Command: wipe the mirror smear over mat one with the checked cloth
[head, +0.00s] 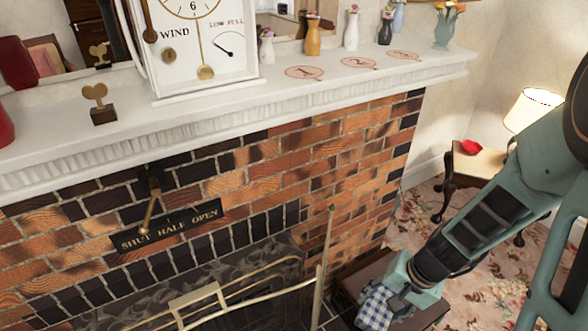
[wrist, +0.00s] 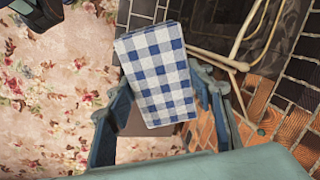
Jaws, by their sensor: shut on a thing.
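My gripper (head: 392,296) is low in front of the hearth, at the bottom right of the head view. It is shut on the blue-and-white checked cloth (head: 376,310). In the wrist view the cloth (wrist: 156,72) lies between the two fingers (wrist: 163,105). Mat one (head: 305,72) looks to be the leftmost of three round pinkish mats on the white mantel. The mirror (head: 285,22) stands behind the mantel, cut off by the top of the head view. I cannot make out a smear on it. The gripper is well below and apart from the mirror.
Small vases, among them an orange one (head: 313,36) and a white one (head: 351,30), stand behind the mats. A white clock (head: 200,50) stands left of them. The mantel edge (head: 330,98) juts out above the bricks. A brass fender rail (head: 245,318) crosses the hearth.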

